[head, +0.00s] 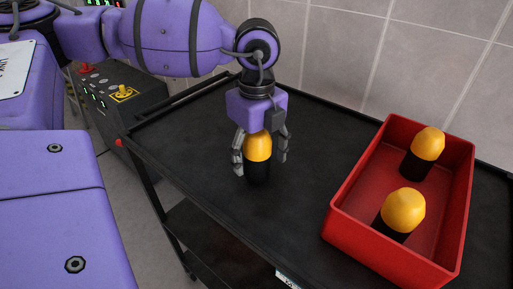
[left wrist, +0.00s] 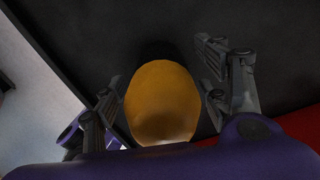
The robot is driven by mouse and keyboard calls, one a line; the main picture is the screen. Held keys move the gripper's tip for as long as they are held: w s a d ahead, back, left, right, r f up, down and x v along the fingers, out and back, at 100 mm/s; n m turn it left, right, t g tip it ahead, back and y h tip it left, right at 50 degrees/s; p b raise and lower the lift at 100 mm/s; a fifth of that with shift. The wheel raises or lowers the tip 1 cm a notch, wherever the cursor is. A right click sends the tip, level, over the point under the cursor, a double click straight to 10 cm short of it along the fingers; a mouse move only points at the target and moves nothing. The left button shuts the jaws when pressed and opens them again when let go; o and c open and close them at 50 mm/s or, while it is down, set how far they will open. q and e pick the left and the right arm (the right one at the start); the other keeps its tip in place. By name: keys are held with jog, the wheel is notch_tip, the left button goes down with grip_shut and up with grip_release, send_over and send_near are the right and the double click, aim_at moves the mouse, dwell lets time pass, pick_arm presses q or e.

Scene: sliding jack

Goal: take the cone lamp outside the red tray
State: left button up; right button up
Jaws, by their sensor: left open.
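A cone lamp (head: 258,147) with a yellow-orange top and a black base stands upright on the black cart, outside the red tray (head: 342,222). My left gripper (head: 261,160) points down over this lamp with its fingers open on either side of it. In the left wrist view the lamp's orange top (left wrist: 163,103) lies between the two fingers, with gaps seen at both sides. Two more cone lamps stand inside the red tray, one at the back (head: 428,143) and one nearer the front (head: 404,209). My right gripper is not in view.
The black cart top (head: 190,135) has a raised rim and is clear around the lamp and left of the tray. A tiled wall (head: 340,50) rises behind the cart. A dark control box (head: 125,97) with a yellow part stands to the left.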

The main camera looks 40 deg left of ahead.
pick_arm(q)
jog(key=shift+s+f, duration=0.1)
jog(key=shift+f, duration=0.5)
jog(key=shift+d, duration=0.1)
jog(key=c, duration=1.3)
jog(key=shift+o, duration=0.2)
